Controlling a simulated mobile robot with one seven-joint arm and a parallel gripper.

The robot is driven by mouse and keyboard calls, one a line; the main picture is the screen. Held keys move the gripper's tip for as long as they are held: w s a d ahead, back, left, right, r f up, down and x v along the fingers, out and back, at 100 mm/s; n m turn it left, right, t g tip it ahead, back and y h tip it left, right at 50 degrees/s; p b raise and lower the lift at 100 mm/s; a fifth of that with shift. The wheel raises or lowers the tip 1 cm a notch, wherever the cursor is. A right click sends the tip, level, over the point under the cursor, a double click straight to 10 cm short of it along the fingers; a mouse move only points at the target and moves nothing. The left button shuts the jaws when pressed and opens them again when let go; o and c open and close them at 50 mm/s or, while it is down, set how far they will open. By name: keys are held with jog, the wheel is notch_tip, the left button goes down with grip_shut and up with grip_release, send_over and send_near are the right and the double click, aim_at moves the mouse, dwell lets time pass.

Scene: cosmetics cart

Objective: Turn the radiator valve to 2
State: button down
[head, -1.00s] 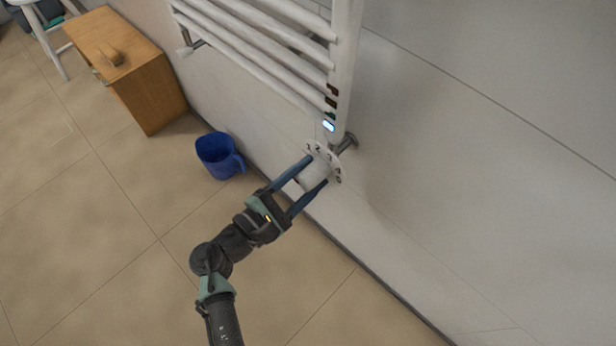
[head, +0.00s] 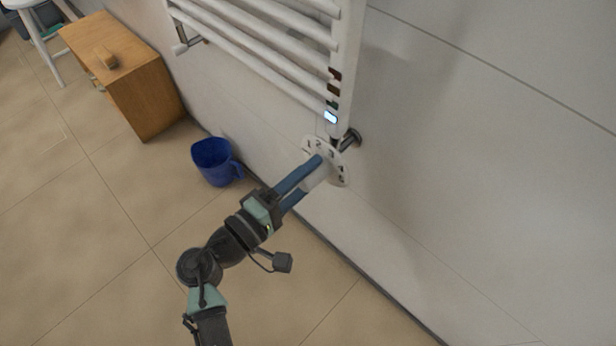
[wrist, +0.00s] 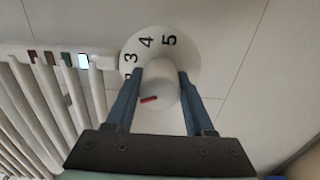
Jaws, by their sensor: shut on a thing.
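The radiator valve has a white round knob (head: 316,180) in front of a white dial disc (head: 338,172) with black numbers. My gripper (head: 314,175) is shut on the knob, with one blue finger on each side of it. In the wrist view, the knob (wrist: 163,88) sits between the two fingers, and a short red mark (wrist: 149,99) on it lies nearly level, toward the left finger. The dial (wrist: 192,62) shows 3, 4 and 5 there. The other numbers are hidden behind the left finger and knob, so I cannot tell which one the mark meets.
The white towel radiator (head: 338,60) with a small lit display (head: 330,117) is just above the valve. A blue mug-like bucket (head: 212,160) stands on the floor by the wall. A wooden cabinet (head: 140,90) is farther left. The floor at front left is clear.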

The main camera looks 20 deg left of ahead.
jog(key=shift+a+m, duration=0.1)
jog(key=shift+m, duration=0.3)
jog(key=shift+c, duration=1.3)
grip_release()
jog(key=shift+s, duration=0.15)
jog(key=p+v, duration=0.2)
jog(key=v, duration=1)
jog(key=shift+s+p, duration=0.35)
jog(key=shift+p, duration=0.05)
jog(key=shift+a, duration=0.1)
